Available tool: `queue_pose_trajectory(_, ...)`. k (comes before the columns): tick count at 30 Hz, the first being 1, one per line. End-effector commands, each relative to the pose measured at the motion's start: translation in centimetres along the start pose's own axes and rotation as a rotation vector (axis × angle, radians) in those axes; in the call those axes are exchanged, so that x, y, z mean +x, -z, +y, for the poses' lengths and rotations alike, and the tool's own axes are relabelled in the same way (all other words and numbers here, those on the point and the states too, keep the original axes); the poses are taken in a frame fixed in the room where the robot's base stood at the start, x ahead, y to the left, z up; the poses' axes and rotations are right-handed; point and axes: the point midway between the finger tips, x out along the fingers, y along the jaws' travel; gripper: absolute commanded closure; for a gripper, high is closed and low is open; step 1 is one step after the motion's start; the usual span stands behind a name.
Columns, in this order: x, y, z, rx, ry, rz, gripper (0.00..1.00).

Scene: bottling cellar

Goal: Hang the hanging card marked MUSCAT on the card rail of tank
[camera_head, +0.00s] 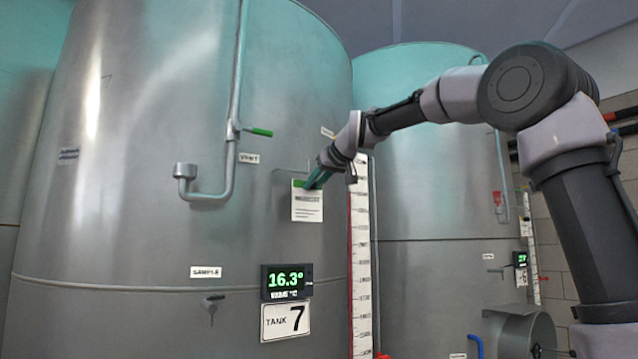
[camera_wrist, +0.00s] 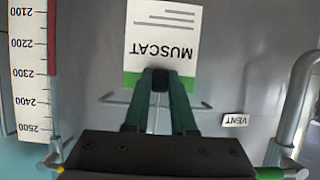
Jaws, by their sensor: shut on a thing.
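The MUSCAT card (camera_wrist: 162,40) is white with a green band along its top edge, and it appears upside down in the wrist view. It also shows in the head view (camera_head: 307,208), upright before the large steel tank (camera_head: 130,120) marked TANK 7. My gripper (camera_wrist: 160,80) is shut on the card's green top edge. The card rail (camera_wrist: 115,101), a thin metal rod, shows behind the fingers near that edge. In the head view the rail (camera_head: 284,170) is just above the card. The fingers hide the middle of the rail, so I cannot tell whether the card touches it.
A bent vent pipe (camera_head: 228,165) with a green-handled valve stands left of the card. A level scale (camera_head: 361,260) runs down the tank on the right. A temperature display (camera_head: 287,281) and the TANK 7 plate (camera_head: 286,321) are below. A second tank (camera_head: 430,180) stands behind my arm.

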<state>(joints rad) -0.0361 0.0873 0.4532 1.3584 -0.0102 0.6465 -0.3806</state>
Motion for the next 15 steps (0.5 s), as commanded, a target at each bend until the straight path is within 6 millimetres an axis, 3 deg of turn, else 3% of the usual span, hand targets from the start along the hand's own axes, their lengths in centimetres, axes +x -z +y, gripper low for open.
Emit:
queue_pose_trajectory(4, 1.2, 0.5, -0.1, 0.000, 0.002, 0.001, 1.00)
queue_pose_trajectory(15, 2.1, -1.8, -0.1, 0.000, 0.001, -0.001, 1.00)
